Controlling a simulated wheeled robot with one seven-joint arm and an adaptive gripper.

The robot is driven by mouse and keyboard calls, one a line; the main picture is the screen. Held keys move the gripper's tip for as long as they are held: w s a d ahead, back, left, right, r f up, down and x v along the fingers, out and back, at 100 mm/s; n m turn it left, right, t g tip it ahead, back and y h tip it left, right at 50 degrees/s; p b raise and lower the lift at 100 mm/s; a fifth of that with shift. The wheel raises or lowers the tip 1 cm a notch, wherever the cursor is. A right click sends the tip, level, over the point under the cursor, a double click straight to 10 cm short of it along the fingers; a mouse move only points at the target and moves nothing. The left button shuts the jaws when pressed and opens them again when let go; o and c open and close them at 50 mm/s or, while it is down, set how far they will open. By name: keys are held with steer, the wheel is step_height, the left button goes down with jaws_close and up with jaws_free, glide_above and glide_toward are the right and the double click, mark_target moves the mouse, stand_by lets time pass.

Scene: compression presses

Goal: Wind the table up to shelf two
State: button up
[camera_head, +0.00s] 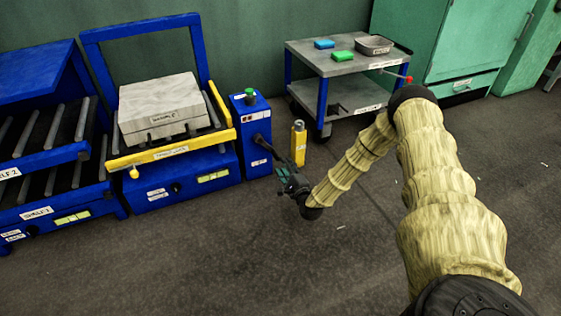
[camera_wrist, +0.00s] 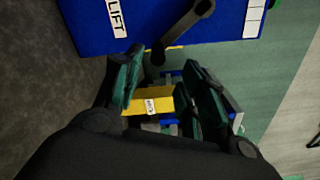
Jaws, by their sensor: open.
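The lift table (camera_head: 174,153) has a yellow front edge and carries a grey block (camera_head: 160,108). To its left is a blue rack with the upper shelf two (camera_head: 45,163) and the lower shelf one (camera_head: 60,209). I cannot tell whether the table is level with shelf two. A blue lift post (camera_head: 252,130) stands right of the table; its dark crank (camera_head: 262,143) also shows in the wrist view (camera_wrist: 186,25). My gripper (camera_head: 284,172) is open near the crank. In the wrist view the crank's knob shows around the fingertips (camera_wrist: 160,60); contact is unclear.
A yellow post (camera_head: 299,146) stands close behind my gripper, right of the lift post. A grey cart (camera_head: 345,60) at the back holds a blue block (camera_head: 324,44), a green block (camera_head: 342,56) and a metal tray (camera_head: 374,44). The floor in front is clear.

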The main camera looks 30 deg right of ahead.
steer(key=shift+s+a, duration=0.1)
steer(key=shift+s, duration=0.95)
